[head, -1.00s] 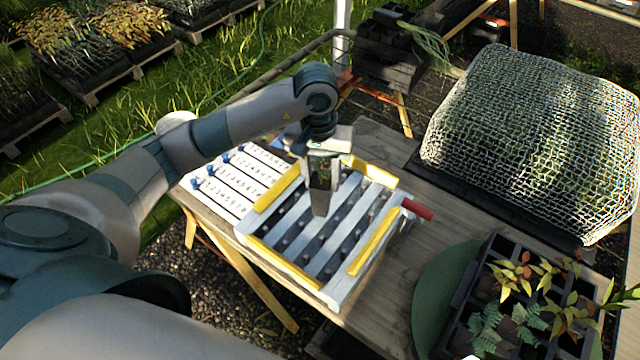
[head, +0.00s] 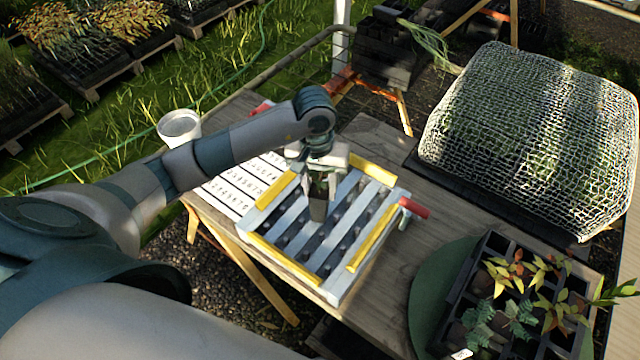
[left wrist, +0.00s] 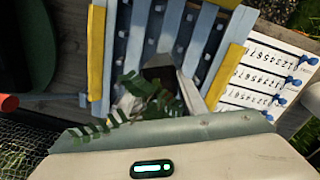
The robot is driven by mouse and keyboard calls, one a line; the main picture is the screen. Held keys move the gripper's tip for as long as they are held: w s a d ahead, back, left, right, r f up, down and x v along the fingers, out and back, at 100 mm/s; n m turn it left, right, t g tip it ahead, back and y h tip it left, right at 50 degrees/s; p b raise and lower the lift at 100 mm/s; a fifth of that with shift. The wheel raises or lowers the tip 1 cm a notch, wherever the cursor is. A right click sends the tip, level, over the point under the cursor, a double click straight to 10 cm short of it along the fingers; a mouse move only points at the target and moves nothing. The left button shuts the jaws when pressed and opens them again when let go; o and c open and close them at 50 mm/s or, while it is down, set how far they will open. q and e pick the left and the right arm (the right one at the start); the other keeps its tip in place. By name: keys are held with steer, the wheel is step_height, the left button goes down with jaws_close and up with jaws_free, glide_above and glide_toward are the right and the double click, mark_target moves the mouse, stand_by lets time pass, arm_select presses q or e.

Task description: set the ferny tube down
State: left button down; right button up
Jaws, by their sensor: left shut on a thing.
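My left gripper (head: 318,190) is shut on the ferny tube (head: 317,209), a dark tapered tube, over the middle of the slatted white rack with yellow edge bars (head: 263,257). In the left wrist view the green ferny leaves (left wrist: 150,100) spread between the fingers (left wrist: 160,98) and partly hide the tube. The tube looks about upright. I cannot tell whether its lower end is in the rack or just above it. My right gripper is not in view.
A white numbered board with blue pegs (left wrist: 262,80) lies beside the rack. A red handle (head: 414,208) sticks out at the rack's right corner. A black tray of seedlings (head: 470,290) stands front right, a net-covered mound (head: 530,140) back right, and a white cup (head: 180,127) behind my arm.

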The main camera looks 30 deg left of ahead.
arm_select(q)
steer(key=shift+f, duration=0.1)
steer(key=c, duration=1.1)
jaws_free()
steer(key=shift+w+r+b, duration=0.1)
steer(key=shift+r+b, duration=0.3)
steer(key=shift+r, duration=0.2)
step_height(320, 180, up, 11)
steer(key=b, duration=0.3)
steer(key=shift+a+b, duration=0.25)
steer(key=shift+b, duration=0.15)
